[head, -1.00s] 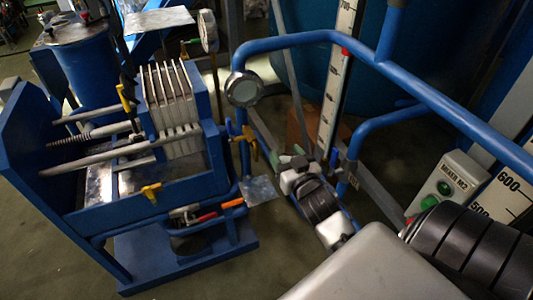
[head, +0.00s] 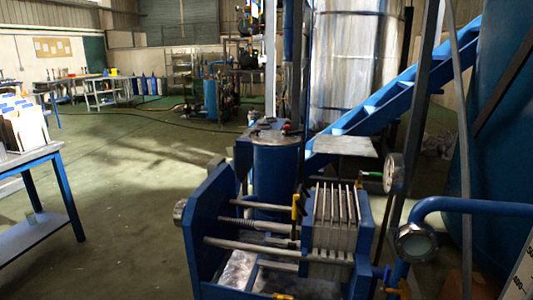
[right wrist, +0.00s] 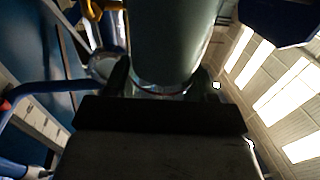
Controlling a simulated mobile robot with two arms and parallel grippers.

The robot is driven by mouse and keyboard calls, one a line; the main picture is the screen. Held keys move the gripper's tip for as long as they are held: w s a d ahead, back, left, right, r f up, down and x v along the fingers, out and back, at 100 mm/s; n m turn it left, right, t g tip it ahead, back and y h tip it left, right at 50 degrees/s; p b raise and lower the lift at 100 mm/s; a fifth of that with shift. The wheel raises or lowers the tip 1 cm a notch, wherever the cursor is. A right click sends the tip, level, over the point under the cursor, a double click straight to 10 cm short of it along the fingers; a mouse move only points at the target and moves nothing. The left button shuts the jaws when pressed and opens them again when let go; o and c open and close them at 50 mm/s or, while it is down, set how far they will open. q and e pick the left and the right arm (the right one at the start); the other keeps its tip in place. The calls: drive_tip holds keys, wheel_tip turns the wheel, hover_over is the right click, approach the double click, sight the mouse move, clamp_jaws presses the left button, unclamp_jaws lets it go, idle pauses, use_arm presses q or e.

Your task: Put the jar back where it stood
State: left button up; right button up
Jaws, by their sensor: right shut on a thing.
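In the right wrist view my right gripper (right wrist: 163,88) is shut on the jar (right wrist: 167,40), a wide grey-green cylinder that runs up out of the top of the picture. A finger shows on each side of it, near its lower end. Its far end is cut off. Neither gripper shows in the head view, and my left gripper is in no view. Where the jar stood cannot be told from these frames.
A blue filter press with pale plates (head: 336,215) stands close ahead, with a blue drum (head: 277,172) behind it. A blue pipe with a round sight glass (head: 415,242) is at right. A blue-framed table (head: 30,158) stands at left. Open floor (head: 130,210) lies between.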

use_arm(q)
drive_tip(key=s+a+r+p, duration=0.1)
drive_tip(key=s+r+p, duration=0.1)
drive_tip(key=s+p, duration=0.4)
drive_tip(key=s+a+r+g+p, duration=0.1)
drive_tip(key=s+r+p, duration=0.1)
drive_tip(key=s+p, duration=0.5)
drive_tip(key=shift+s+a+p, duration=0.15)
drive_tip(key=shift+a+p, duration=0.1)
drive_tip(key=shift+p, duration=0.5)
use_arm(e)
drive_tip(key=s+a+r, duration=0.2)
drive_tip(key=s+r, duration=0.1)
drive_tip(key=r, duration=0.3)
drive_tip(key=s+a+r+y, duration=0.1)
drive_tip(key=s+a+r, duration=0.1)
drive_tip(key=s+r, duration=0.2)
wheel_tip(320, 180, up, 3)
drive_tip(key=shift+s+r+n, duration=0.1)
drive_tip(key=shift+s+n, duration=0.2)
